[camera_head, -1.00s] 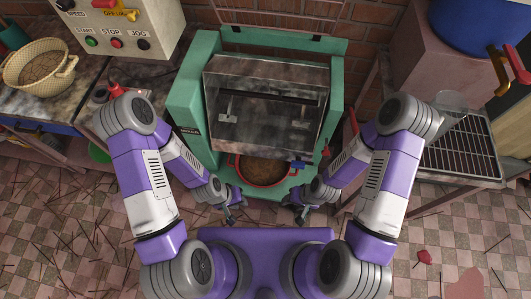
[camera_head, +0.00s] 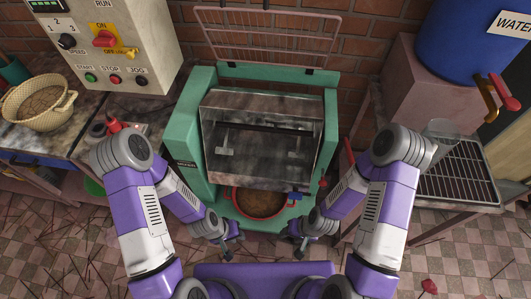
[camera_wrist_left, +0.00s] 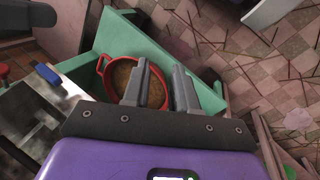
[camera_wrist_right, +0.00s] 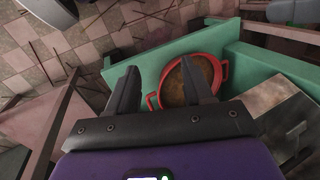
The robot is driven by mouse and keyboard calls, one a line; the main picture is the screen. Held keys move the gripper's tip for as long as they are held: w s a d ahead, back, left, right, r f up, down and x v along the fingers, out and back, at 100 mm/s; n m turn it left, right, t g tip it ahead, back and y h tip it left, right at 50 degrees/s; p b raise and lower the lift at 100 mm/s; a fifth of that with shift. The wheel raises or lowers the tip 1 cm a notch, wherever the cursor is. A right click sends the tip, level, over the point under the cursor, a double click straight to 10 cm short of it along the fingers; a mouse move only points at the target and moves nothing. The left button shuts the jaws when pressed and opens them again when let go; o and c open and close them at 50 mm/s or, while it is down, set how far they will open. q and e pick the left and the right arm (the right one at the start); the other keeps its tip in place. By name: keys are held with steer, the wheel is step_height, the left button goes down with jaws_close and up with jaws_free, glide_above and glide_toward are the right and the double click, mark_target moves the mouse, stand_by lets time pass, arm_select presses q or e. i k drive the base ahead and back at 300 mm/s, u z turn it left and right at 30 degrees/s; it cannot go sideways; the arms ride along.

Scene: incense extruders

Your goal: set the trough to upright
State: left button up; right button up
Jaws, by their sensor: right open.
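The trough (camera_head: 260,140) is a stained grey metal box held between the green side walls of the machine (camera_head: 190,130). A dark shaft with pale paddles shows across it; its exact tilt is hard to tell. A red-rimmed pot (camera_head: 260,202) of brown material sits below its front edge; it also shows in the left wrist view (camera_wrist_left: 140,82) and the right wrist view (camera_wrist_right: 188,84). My left gripper (camera_head: 232,243) is open and empty, in front of the machine at left. My right gripper (camera_head: 301,244) is open and empty, in front at right. Neither touches the trough.
A control box (camera_head: 105,50) and a woven basket (camera_head: 38,100) stand on the left bench. A wire rack (camera_head: 265,35) is behind the machine. At right are a blue water barrel (camera_head: 465,45), a glass (camera_head: 440,135) and a grated table (camera_head: 460,175). Sticks litter the floor.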

mark_target(260, 160)
steer(key=k, duration=1.3)
steer(key=z, duration=0.55)
steer(key=i, duration=0.8)
steer(key=z, duration=0.35)
